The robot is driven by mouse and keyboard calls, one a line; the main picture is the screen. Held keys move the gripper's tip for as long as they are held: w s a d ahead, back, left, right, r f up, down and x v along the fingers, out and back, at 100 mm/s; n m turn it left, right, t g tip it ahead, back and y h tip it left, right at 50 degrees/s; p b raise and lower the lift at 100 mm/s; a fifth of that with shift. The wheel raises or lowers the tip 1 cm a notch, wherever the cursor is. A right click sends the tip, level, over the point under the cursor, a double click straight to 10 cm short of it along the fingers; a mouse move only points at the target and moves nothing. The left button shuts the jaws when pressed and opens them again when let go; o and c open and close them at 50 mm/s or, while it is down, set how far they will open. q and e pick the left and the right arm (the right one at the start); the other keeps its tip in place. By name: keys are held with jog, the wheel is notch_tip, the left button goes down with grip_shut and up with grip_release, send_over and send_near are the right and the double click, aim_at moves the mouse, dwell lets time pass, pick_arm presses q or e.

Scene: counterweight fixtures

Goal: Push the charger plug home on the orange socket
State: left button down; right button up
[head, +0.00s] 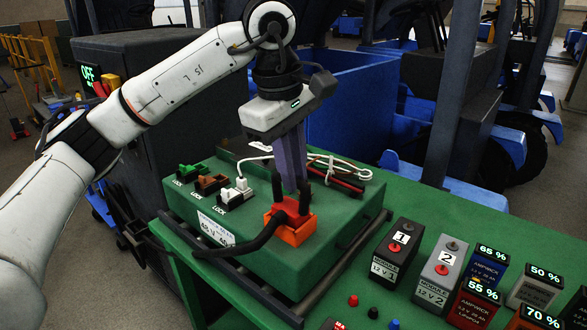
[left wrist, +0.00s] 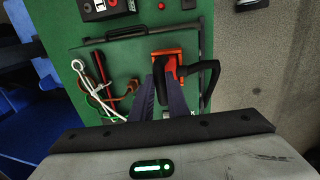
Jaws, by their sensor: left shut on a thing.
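The orange socket (head: 291,234) sits near the front right of the green box's top; it also shows in the left wrist view (left wrist: 157,52). The red charger plug (head: 289,208) stands upright at the socket, with black handles and a thick black cable (head: 245,246) drooping over the box's front edge. I cannot tell whether a gap is left between plug and socket. My left gripper (head: 292,187) points down from above, its purple-grey fingers shut on the plug's upper part. The fingers hide part of the plug in the left wrist view (left wrist: 169,100). My right gripper is in neither view.
The green box (head: 330,235) carries green, brown and white lock levers (head: 234,193) at left. A white cable (head: 343,164) and a red bar lie behind the plug. Numbered modules (head: 397,252) and several battery blocks (head: 478,270) stand to the right on the green table.

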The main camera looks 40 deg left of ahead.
pick_arm(q)
jog(key=c, duration=1.6)
grip_release()
jog(key=shift+c, duration=0.2)
jog(key=shift+f, duration=0.1)
jog(key=shift+r, duration=0.3)
notch_tip(320, 180, up, 10)
jog(key=s+p, duration=0.2)
jog(key=shift+f, duration=0.15)
jog(key=shift+a, duration=0.1)
